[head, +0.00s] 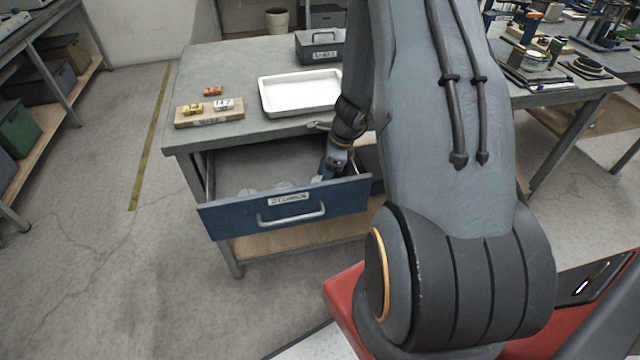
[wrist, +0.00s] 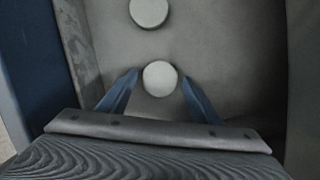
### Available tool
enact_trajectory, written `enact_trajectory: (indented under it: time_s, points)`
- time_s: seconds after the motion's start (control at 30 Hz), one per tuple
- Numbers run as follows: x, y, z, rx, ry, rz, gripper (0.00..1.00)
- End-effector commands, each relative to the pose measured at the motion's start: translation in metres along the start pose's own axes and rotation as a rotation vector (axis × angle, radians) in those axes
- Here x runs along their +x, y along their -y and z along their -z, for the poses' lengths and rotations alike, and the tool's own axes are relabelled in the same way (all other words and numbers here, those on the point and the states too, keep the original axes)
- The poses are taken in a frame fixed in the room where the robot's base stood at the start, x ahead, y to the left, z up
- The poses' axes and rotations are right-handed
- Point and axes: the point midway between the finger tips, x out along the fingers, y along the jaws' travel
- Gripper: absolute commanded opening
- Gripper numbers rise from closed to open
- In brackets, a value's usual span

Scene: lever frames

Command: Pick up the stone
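A round, pale stone (wrist: 159,78) lies on the floor of an open drawer, in the middle of the wrist view. My gripper (wrist: 160,84) is open, with one blue finger on each side of this stone. A narrow gap shows between each fingertip and the stone. I cannot tell how high the fingertips are above the drawer floor. A second pale stone (wrist: 148,12) lies farther up in the wrist view. In the head view my gripper (head: 322,178) reaches down into the drawer at its right part, and pale stones (head: 247,191) show faintly behind the drawer front.
The drawer's blue front (head: 290,208) has a label and a handle. Its side wall (wrist: 78,45) is close to my left finger. On the workbench (head: 215,65) above are a white tray (head: 300,92), a wooden board (head: 208,118) with small items, and a grey box (head: 318,50).

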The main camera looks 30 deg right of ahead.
Motion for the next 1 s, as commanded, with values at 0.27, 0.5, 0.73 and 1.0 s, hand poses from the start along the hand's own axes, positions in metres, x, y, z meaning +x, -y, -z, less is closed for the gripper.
enact_trajectory:
  time_s: [0.27, 0.5, 0.73, 1.0]
  points:
    - [0.000, 0.000, 0.000, 0.001, 0.000, 0.000, 0.20]
    - [-0.002, 0.000, -0.001, 0.001, 0.000, 0.001, 0.20]
    - [-0.022, 0.001, -0.007, -0.002, 0.000, 0.003, 0.20]
    - [-0.069, 0.001, -0.021, -0.002, 0.001, 0.003, 0.20]
